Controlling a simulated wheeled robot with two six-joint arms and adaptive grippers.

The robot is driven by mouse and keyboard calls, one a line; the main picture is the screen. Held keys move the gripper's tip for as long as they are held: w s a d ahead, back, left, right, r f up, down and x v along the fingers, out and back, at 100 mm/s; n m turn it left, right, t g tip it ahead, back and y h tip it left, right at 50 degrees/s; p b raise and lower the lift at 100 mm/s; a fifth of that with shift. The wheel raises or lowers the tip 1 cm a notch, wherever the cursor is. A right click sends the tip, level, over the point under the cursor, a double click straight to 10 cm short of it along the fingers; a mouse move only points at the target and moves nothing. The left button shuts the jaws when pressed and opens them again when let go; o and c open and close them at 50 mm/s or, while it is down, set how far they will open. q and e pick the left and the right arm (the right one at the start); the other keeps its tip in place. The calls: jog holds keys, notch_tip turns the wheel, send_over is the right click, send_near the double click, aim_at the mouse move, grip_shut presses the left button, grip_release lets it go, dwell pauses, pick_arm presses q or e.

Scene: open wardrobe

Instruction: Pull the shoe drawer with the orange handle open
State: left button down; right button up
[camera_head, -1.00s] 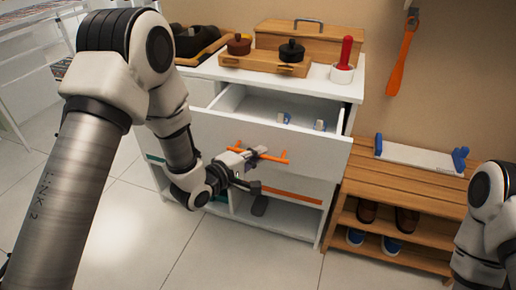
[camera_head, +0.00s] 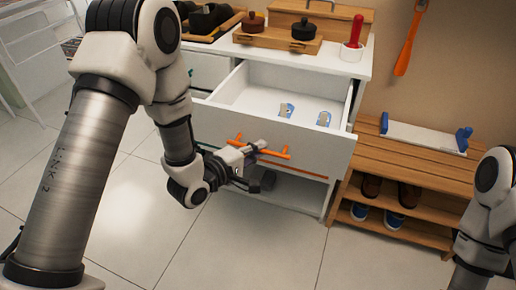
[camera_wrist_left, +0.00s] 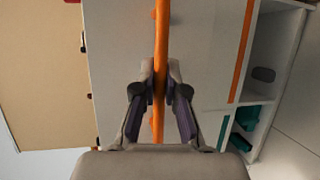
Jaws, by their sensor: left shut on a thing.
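The shoe drawer (camera_head: 230,120) is the white top drawer of the cabinet and stands well out, with its inside showing. Its orange handle (camera_head: 285,155) is a horizontal bar on the front panel. My left gripper (camera_head: 255,148) is shut on the middle of that handle. In the left wrist view the handle (camera_wrist_left: 162,30) runs upright between the two fingers of the left gripper (camera_wrist_left: 160,88), which close on it from both sides. Two small blue and grey items (camera_head: 286,110) lie in the drawer. My right arm shows at the right edge; its gripper is out of view.
A wooden shoe rack (camera_head: 385,165) with shoes stands to the right. An orange shoehorn (camera_head: 408,45) hangs on the wall. The tiled floor in front is clear.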

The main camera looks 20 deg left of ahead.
pick_arm(q)
jog(key=c, duration=1.2)
grip_release()
jog(key=shift+s, duration=0.1)
jog(key=v, duration=0.7)
jog(key=shift+s+a, duration=0.1)
